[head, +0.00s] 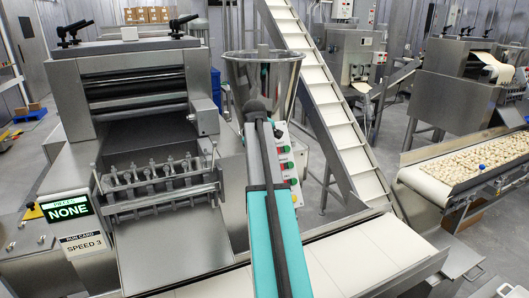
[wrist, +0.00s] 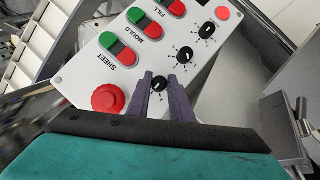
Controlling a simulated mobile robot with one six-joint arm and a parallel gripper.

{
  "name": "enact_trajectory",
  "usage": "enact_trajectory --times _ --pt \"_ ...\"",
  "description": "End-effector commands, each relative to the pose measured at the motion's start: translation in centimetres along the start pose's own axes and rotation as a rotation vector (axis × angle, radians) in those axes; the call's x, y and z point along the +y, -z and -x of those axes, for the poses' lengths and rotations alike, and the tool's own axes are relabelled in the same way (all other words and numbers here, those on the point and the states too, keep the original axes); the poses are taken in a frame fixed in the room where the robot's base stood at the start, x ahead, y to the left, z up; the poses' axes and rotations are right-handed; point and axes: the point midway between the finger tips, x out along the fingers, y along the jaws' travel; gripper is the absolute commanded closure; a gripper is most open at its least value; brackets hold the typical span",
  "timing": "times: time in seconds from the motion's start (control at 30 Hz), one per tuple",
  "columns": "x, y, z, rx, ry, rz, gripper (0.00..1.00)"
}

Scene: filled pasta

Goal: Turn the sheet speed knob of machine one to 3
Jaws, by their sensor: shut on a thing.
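The tilted white control panel (wrist: 95,70) of the machine fills the middle of the wrist view. Its edge with buttons also shows in the head view (head: 291,182). The black sheet speed knob (wrist: 159,86), in the row labelled SHEET, sits between the two purple fingers of my gripper (wrist: 160,78), which is shut on it. Small dial marks surround the knob; its exact setting is too small to read. In the head view my arm hides the gripper and knob.
Two more black knobs (wrist: 185,54) (wrist: 207,31) sit farther up the panel. A red mushroom button (wrist: 108,98) is left of my fingers. A run card (head: 83,243) reads SPEED 3, below a display (head: 68,209) reading NONE. A steel hopper (head: 288,85) and an inclined conveyor (head: 325,100) stand nearby.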

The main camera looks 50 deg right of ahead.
Motion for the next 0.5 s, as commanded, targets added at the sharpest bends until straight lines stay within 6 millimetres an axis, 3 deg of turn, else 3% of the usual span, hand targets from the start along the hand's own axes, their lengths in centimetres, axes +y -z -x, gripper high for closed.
enact_trajectory --times 0.03,0.13,0.5 --pt "-0.16 -0.47 -0.23 -0.011 0.006 -0.001 0.76" --pt "-0.13 -0.38 -0.19 -0.009 0.005 -0.001 0.62" --pt "-0.03 -0.12 0.10 -0.004 0.003 -0.001 0.62"
